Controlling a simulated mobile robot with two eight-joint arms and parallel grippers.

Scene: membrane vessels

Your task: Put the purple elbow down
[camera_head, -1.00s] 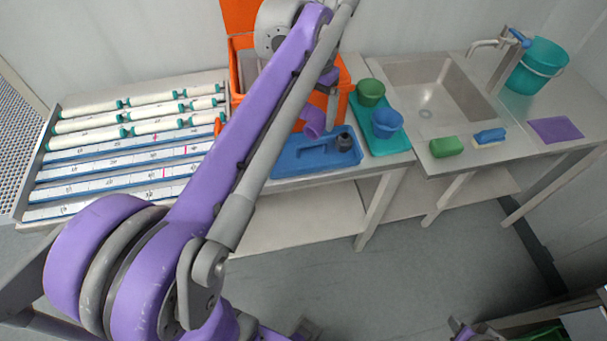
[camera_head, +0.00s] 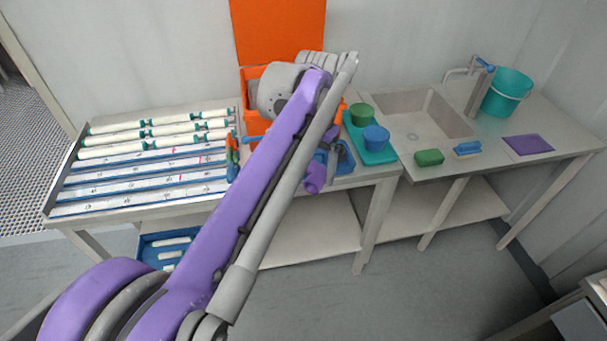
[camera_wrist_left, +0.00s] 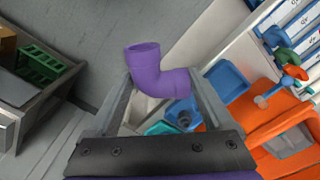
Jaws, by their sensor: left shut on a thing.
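The purple elbow (camera_head: 316,178) is a short bent pipe. My left gripper (camera_wrist_left: 162,85) is shut on it; the wrist view shows the elbow (camera_wrist_left: 150,70) between the two fingers, one open end facing up and left. In the head view the elbow hangs by the front edge of the bench, just left of the blue tray (camera_head: 346,160). My purple arm hides much of the gripper and part of the tray. I cannot tell the elbow's height over the bench. My right gripper is not in view.
An orange box (camera_head: 254,124) with a raised lid stands behind my arm.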

